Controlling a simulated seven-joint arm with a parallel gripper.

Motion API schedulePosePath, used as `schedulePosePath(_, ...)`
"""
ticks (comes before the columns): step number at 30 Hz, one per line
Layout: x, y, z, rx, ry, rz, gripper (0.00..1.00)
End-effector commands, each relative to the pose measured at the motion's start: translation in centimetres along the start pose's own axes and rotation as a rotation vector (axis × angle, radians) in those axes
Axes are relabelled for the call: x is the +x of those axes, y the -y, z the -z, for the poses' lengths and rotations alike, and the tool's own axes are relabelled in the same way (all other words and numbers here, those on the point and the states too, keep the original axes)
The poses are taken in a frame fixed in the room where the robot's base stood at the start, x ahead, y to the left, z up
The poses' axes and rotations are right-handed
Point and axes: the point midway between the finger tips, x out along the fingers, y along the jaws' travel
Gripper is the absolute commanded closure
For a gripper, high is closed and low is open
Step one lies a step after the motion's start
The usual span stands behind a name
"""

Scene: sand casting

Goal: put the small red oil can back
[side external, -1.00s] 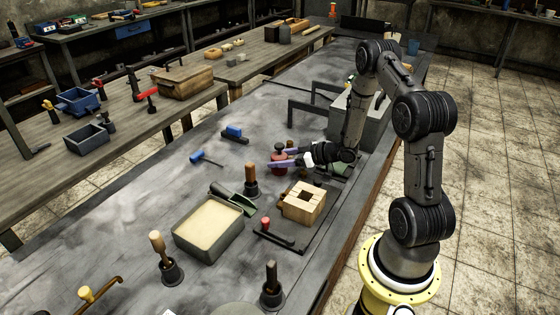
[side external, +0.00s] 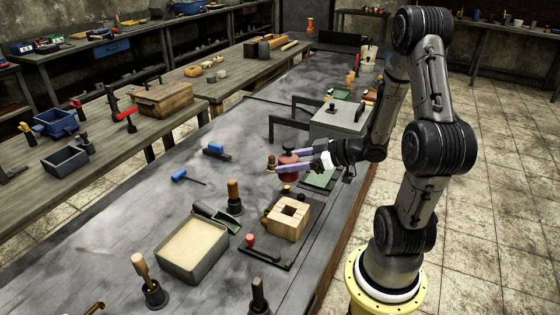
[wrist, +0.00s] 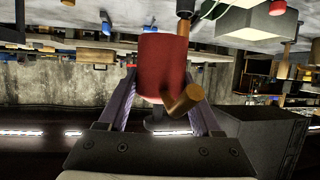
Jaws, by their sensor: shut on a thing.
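The small red oil can (side external: 288,168) is between the two purple fingers of my gripper (side external: 284,161). In the wrist view, which looks upside down, the red can body (wrist: 162,62) sits between the fingers of my gripper (wrist: 162,88), with a brown cylindrical piece (wrist: 185,99) in front of it. The gripper is shut on the can, which looks upright. The fingers hide part of it in the side view. I cannot tell exactly how high its base is above the table.
A green pad (side external: 319,180) lies just right of the can. A grey box (side external: 341,122) stands behind it.

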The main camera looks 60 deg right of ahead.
Motion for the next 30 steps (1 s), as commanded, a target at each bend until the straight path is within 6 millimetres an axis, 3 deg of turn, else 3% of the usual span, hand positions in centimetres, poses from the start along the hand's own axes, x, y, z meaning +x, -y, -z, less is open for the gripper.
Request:
schedulePosePath(5, -0.7, -1.6, 0.2, 0.026, -0.003, -0.068, 1.00)
schedulePosePath(12, -1.9, -8.8, 0.8, 0.149, -0.005, -0.367, 1.00)
schedulePosePath(18, -3.2, -13.2, 0.9, 0.244, -0.006, -0.595, 1.00)
schedulePosePath(24, -4.4, -15.9, 0.6, 0.322, -0.007, -0.782, 1.00)
schedulePosePath(30, -5.2, -17.1, 0.0, 0.387, -0.006, -0.939, 1.00)
